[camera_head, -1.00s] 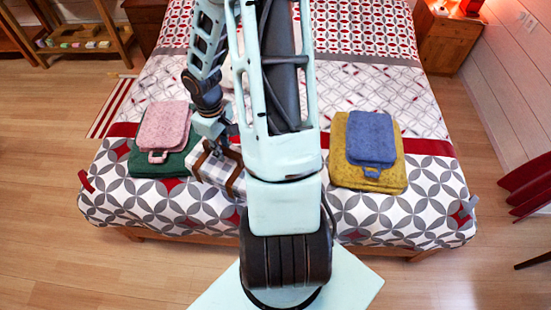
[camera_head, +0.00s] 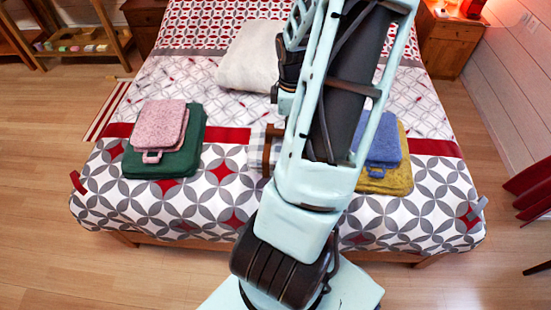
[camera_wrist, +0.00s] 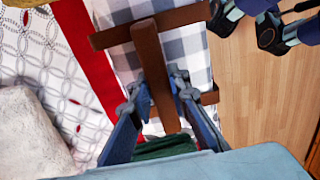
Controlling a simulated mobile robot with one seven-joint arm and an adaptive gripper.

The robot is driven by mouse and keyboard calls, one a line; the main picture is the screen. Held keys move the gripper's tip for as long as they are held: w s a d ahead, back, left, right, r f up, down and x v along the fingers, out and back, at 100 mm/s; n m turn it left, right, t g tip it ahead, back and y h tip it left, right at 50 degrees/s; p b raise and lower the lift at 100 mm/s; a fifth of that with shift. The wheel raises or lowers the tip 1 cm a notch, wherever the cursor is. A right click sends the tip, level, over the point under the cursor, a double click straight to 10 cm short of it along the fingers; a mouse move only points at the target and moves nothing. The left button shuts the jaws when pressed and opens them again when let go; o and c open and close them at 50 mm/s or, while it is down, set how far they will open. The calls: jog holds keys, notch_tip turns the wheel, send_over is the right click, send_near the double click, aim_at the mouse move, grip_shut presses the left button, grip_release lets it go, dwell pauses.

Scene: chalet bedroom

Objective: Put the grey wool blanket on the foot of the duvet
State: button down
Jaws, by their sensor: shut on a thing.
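A grey-and-white checked bundle (camera_wrist: 186,52) with brown straps and a brown handle looks like the blanket; no plain grey one shows. My gripper (camera_wrist: 154,97) is shut on the brown handle, one finger on each side. In the head view the bundle (camera_head: 257,153) shows only as a sliver left of my arm, which hides the rest and my gripper. It is over the middle of the bed near the red band; I cannot tell whether it touches the bed. The patterned duvet (camera_head: 228,205) covers the bed, its foot toward me.
A pink bag (camera_head: 160,125) lies on a green one (camera_head: 178,163) at left. A blue bag (camera_head: 384,140) lies on a yellow one (camera_head: 398,180) at right, partly behind my arm. A white pillow (camera_head: 247,62) lies farther up. Duvet is bare between the left stack and my arm.

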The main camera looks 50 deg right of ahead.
aim_at(273, 125)
jog(key=shift+s+d, duration=0.1)
jog(key=shift+d, duration=0.1)
jog(key=shift+w+f, duration=0.1)
jog(key=shift+w, duration=0.15)
jog(key=w+f, duration=0.1)
jog(key=w, duration=0.1)
jog(key=w+d+f, duration=0.1)
jog(key=w, duration=0.2)
jog(key=w+f, duration=0.1)
jog(key=w, duration=0.2)
jog(key=shift+d+f+b, duration=0.2)
jog(key=shift+f+b, duration=0.1)
jog(key=shift+b, duration=0.1)
jog(key=w+d+f, duration=0.1)
jog(key=w+f, duration=0.4)
jog(key=f, duration=0.4)
jog(key=shift+f+b, duration=0.2)
jog(key=shift+b, duration=0.1)
jog(key=c, duration=1.8)
grip_release()
